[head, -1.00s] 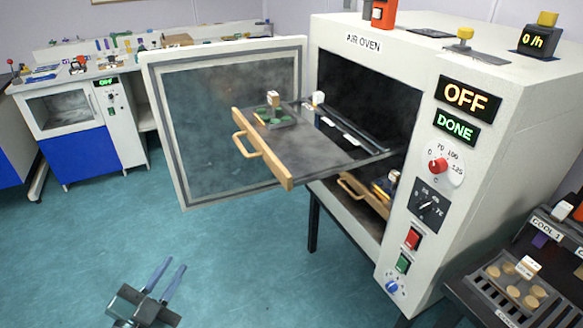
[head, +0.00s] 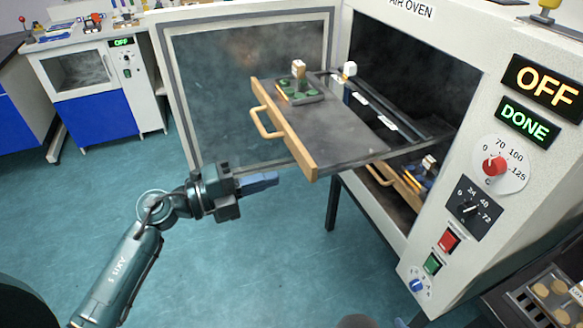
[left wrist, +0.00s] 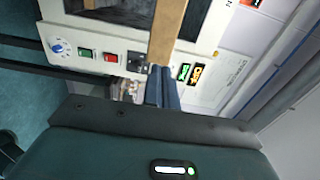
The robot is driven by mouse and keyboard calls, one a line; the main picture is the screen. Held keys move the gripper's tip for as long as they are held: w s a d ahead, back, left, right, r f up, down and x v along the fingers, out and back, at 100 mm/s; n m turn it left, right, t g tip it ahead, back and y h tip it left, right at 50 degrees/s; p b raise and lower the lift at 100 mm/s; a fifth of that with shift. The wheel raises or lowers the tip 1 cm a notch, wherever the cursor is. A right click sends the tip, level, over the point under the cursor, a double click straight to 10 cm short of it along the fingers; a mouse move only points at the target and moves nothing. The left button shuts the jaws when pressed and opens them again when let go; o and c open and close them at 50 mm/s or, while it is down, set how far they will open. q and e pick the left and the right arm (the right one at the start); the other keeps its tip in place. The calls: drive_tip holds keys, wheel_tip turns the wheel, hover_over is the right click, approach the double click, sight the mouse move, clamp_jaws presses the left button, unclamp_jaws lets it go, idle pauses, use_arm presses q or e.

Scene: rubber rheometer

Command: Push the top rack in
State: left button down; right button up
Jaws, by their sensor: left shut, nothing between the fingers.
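The top rack (head: 345,128) sticks far out of the air oven (head: 480,60). It is a grey shelf with a wooden front board (head: 285,130) and a wooden handle (head: 262,122). My left gripper (head: 277,178) is shut and empty, just left of the board's lower near end, with its fingers pointing right. Contact with the board cannot be told. In the left wrist view the shut fingers (left wrist: 163,88) point at the wooden board (left wrist: 168,32). Only a small bluish tip, perhaps my right gripper (head: 400,322), shows at the bottom edge of the head view.
A tray with green discs (head: 298,92) and a small block (head: 299,67) sits on the top rack. The oven door (head: 245,90) stands open behind it. A lower rack (head: 395,180) is inside the oven. The floor on the left is clear.

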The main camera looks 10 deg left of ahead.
sight(306, 169)
use_arm(q)
drive_tip(key=x, duration=0.5)
drive_tip(key=shift+p, duration=0.3)
drive_tip(key=shift+w+d, duration=0.2)
